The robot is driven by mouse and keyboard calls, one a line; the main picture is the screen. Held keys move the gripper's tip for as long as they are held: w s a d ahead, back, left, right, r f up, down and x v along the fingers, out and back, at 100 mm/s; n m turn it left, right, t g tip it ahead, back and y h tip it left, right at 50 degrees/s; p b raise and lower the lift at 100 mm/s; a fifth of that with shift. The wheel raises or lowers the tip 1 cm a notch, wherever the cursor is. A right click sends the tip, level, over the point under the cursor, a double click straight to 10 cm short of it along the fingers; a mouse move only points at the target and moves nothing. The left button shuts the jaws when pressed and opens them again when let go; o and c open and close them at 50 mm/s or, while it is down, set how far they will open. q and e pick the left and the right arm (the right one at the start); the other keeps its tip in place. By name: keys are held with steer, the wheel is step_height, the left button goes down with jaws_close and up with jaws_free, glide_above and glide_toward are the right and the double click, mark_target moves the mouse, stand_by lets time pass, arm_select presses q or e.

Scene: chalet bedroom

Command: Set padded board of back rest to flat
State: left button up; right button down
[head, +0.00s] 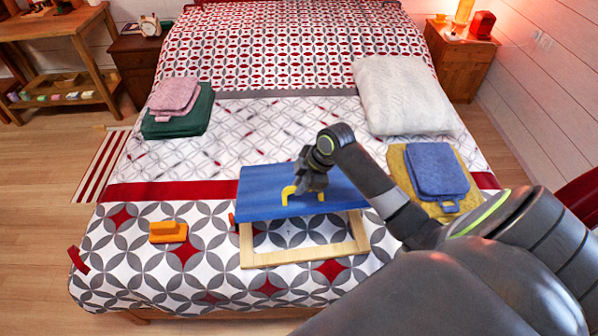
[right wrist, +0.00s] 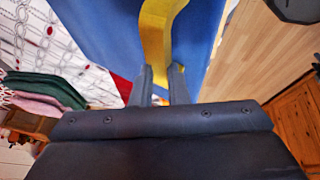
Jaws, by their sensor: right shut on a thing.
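The back rest lies on the bed. Its blue padded board (head: 260,195) stands tilted above a light wooden frame (head: 300,257), whose near part is bare. A yellow handle (head: 287,195) sits on the board's near side. My right gripper (head: 305,190) is at this handle. In the right wrist view the fingers (right wrist: 160,88) are shut on the yellow handle (right wrist: 158,30), with the blue board (right wrist: 105,35) behind it. The gripper hides part of the handle and board in the head view. My left gripper is not in view.
An orange object (head: 168,232) lies left of the frame. Folded green and pink cloths (head: 178,105) lie at the bed's left. A white pillow (head: 405,95) and blue and yellow folded items (head: 436,170) lie at the right. The bed's middle behind the board is clear.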

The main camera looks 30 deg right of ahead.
steer(key=s+a+f+t+b, duration=0.1)
steer(key=s+f+b, duration=0.1)
steer(key=f, duration=0.2)
steer(key=s+a+f+t+h+b, duration=0.1)
steer(key=s+f+b, duration=0.1)
steer(key=f, duration=0.3)
steer(key=s+a+f+t+b, duration=0.1)
steer(key=s+f+b, duration=0.1)
steer(key=f, duration=0.3)
steer(key=shift+s+n+b, duration=0.4)
steer(key=shift+b, duration=0.1)
steer(key=c, duration=1.5)
jaws_free()
steer(key=shift+a, duration=0.1)
steer(key=shift+o, duration=0.5)
steer(key=shift+w, duration=0.15)
steer(key=shift+r, duration=0.15)
